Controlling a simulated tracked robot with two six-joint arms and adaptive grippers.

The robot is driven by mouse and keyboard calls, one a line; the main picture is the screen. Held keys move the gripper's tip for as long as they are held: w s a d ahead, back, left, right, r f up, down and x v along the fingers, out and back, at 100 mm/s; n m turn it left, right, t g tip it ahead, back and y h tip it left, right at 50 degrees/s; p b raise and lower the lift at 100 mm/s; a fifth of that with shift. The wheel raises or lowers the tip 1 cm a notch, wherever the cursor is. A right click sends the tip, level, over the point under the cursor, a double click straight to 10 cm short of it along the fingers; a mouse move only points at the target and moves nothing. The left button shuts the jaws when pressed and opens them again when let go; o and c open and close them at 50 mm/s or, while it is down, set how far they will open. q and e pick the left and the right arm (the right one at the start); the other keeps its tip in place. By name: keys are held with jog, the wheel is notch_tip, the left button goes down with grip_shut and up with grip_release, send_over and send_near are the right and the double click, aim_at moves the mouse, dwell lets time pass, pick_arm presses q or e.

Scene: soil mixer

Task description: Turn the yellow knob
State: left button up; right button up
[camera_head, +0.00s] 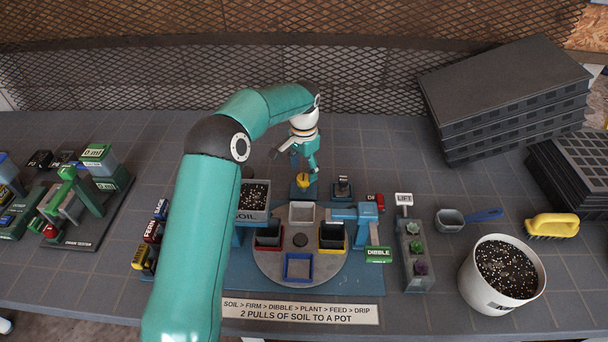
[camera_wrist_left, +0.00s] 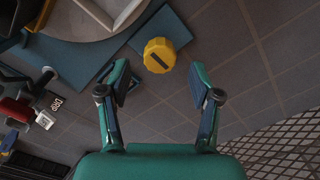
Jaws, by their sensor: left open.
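The yellow knob (camera_wrist_left: 160,55) is round with a dark line across its top. In the left wrist view it lies just beyond and between my open fingertips, on a blue mount (camera_wrist_left: 172,25). My left gripper (camera_wrist_left: 160,80) is open and empty, with a finger on each side below the knob in the picture. In the head view the gripper (camera_head: 303,165) points down over the knob (camera_head: 303,180) at the back of the round plate. Whether the fingers reach around the knob is hard to tell; I see no contact. My right gripper is not in view.
The round plate (camera_head: 265,262) carries several small pots in front of the knob. A soil hopper (camera_head: 246,212) stands left of it, and a blue dibble post (camera_head: 356,212) right. A small dark device (camera_head: 342,188) stands close to the knob's right. Black trays (camera_head: 505,90) are stacked at back right.

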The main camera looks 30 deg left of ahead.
aim_at(304, 177)
pick_arm(q)
notch_tip(304, 177, up, 9)
jog(key=shift+f, duration=0.15)
dwell(0.5)
